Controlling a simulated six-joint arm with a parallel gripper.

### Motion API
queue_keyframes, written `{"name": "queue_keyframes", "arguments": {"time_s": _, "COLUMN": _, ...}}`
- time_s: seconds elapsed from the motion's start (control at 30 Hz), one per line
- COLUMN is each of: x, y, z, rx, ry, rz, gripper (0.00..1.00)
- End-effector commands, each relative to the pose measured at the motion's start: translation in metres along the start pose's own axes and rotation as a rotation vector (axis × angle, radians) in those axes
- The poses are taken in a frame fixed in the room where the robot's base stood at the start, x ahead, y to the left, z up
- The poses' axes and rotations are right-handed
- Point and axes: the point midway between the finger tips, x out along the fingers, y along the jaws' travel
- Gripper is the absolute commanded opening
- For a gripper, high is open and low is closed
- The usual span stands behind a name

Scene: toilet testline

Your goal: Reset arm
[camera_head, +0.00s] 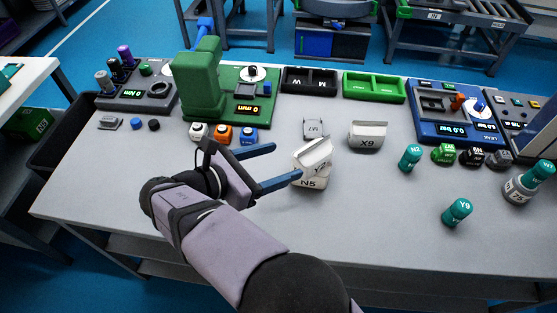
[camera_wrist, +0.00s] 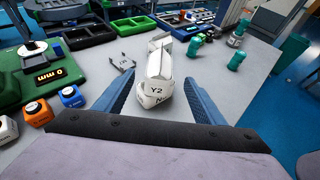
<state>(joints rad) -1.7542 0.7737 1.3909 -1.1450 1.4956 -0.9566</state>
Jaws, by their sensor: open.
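My gripper (camera_head: 268,168) is open above the middle of the grey table, with its two blue fingers apart. It also shows in the wrist view (camera_wrist: 160,106), empty between the fingers. Just beyond the fingertips stands a white toilet-like part marked Y2 and N5 (camera_head: 311,165); it shows ahead between the fingers in the wrist view (camera_wrist: 157,80). In the head view the right fingertip comes close to this part; I cannot tell whether they touch. My arm hides part of the table front.
A white part X9 (camera_head: 367,137) and a grey piece (camera_head: 314,127) lie behind. A green press station (camera_head: 204,80) is left, black (camera_head: 308,80) and green (camera_head: 374,86) trays at the back, a blue station (camera_head: 455,128) right. Teal cylinders (camera_head: 457,212) stand right; the front right table is clear.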

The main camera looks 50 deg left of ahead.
Motion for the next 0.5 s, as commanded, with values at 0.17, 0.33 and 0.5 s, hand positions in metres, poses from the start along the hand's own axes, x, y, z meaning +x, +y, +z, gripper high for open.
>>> {"name": "queue_keyframes", "arguments": {"time_s": 0.17, "x": 0.000, "y": 0.000, "z": 0.000, "rx": 0.000, "ry": 0.000, "rz": 0.000, "gripper": 0.64}}
{"name": "queue_keyframes", "arguments": {"time_s": 0.33, "x": 0.014, "y": -0.009, "z": 0.005, "rx": 0.027, "ry": 0.021, "rz": -0.033, "gripper": 0.64}}
{"name": "queue_keyframes", "arguments": {"time_s": 0.5, "x": 0.059, "y": -0.046, "z": 0.020, "rx": 0.135, "ry": 0.103, "rz": -0.152, "gripper": 0.64}}
